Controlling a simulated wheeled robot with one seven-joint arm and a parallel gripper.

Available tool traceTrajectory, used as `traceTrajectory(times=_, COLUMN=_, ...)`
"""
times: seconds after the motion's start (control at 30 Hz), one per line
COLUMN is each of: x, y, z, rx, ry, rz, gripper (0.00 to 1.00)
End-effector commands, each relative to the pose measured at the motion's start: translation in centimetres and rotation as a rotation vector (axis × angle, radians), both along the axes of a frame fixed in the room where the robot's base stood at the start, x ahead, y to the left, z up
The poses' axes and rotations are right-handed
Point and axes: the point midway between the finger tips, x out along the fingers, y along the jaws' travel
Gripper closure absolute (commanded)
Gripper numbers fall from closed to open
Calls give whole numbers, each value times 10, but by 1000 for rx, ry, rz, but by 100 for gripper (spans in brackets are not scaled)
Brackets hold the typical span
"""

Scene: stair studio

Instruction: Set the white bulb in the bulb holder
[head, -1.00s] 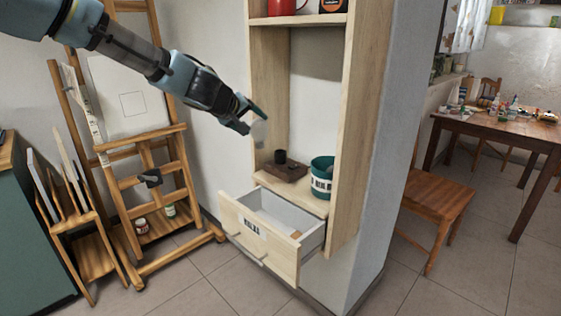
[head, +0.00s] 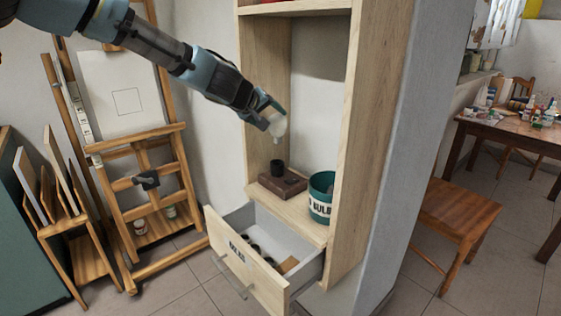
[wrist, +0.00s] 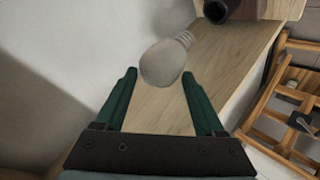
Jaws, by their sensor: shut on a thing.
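My gripper (head: 268,110) is shut on the white bulb (head: 277,125), inside the shelf opening. The bulb's screw end points down in the head view. In the wrist view the bulb (wrist: 162,63) sits between the green fingertips, its screw end towards the bulb holder. The bulb holder is a dark round socket (head: 277,168) on a brown block (head: 283,185) on the lower shelf. The bulb is above the holder and apart from it. The socket (wrist: 218,9) is partly cut off at the top of the wrist view.
A green labelled tin (head: 320,202) stands right of the holder. An open drawer (head: 248,262) with several small things juts out below. Wooden side panels (head: 355,130) bound the opening. An easel (head: 165,205) stands at left, a chair (head: 460,215) at right.

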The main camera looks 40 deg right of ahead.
Motion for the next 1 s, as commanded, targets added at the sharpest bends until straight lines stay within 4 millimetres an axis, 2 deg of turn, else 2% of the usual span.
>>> traceTrajectory(times=0.03, x=0, y=1, z=-12, rx=2, ry=7, rz=0, gripper=100)
traceTrajectory(times=0.2, x=0, y=0, z=-38, rx=1, ry=7, rz=0, gripper=100)
traceTrajectory(times=0.47, x=0, y=0, z=-57, rx=1, ry=3, rz=1, gripper=100)
traceTrajectory(times=0.73, x=0, y=1, z=-92, rx=5, ry=7, rz=0, gripper=100)
traceTrajectory(times=0.83, x=0, y=2, z=-98, rx=7, ry=7, rz=1, gripper=100)
traceTrajectory(times=1.0, x=0, y=1, z=-97, rx=5, ry=4, rz=1, gripper=100)
